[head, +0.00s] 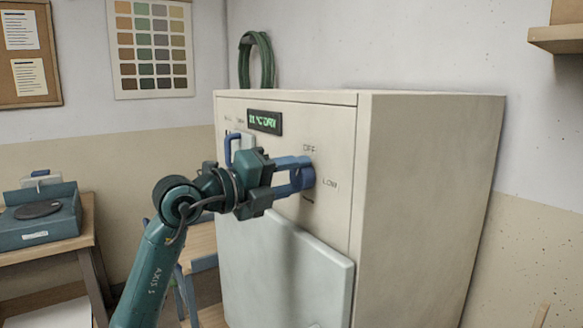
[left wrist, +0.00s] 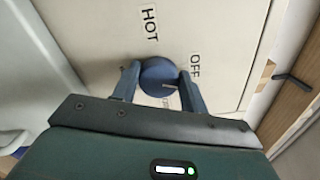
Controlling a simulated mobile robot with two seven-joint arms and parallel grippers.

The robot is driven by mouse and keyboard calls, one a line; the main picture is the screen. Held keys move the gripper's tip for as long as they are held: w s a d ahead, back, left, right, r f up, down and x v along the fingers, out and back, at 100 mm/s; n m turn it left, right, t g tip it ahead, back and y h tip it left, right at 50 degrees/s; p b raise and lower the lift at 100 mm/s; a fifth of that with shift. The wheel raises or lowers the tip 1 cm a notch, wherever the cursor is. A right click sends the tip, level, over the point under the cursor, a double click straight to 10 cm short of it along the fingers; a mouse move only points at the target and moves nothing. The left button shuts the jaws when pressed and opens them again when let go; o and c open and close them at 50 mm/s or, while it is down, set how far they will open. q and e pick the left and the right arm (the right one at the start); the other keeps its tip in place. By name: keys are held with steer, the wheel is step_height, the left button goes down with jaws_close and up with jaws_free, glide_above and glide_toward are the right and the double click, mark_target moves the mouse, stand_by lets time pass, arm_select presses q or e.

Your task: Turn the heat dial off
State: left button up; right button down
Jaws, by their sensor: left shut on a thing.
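The blue round heat dial (head: 304,180) sits on the upper front of the beige cabinet (head: 425,190). OFF is printed above it and LOW to its right in the head view. My left gripper (head: 298,175) is shut on the dial, with one finger on either side of it. The left wrist view shows the dial (left wrist: 157,72) between the gripper's fingers (left wrist: 160,84), with HOT and OFF printed nearby. A small pale mark shows on the dial's lower right there; its exact setting is hard to tell. My right gripper is out of view.
A green lit display (head: 265,122) and a blue handle (head: 233,148) are on the cabinet front near my arm. A pale panel (head: 285,265) stands out below the dial. A coiled green hose (head: 257,62) is behind the top. A table (head: 45,254) stands at left.

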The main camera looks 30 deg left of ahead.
arm_select(q)
steer(key=shift+r+n+p, duration=0.15)
steer(key=shift+n+p, duration=0.2)
steer(key=shift+n, duration=0.15)
steer(key=shift+n+p, duration=0.9)
steer(key=shift+n, duration=0.1)
steer(key=shift+f+n+p, duration=0.25)
steer(key=shift+n+p, duration=0.45)
steer(key=shift+n, duration=0.1)
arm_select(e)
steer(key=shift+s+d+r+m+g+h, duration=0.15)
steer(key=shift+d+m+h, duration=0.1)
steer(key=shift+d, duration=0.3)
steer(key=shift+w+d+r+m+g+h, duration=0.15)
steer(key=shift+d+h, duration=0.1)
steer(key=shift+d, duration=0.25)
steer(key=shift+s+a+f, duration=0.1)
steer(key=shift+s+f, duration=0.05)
arm_select(q)
steer(key=o, duration=0.7)
steer(key=shift+o, duration=1.2)
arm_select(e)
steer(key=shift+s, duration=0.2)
arm_select(q)
steer(key=shift+s+a, duration=0.1)
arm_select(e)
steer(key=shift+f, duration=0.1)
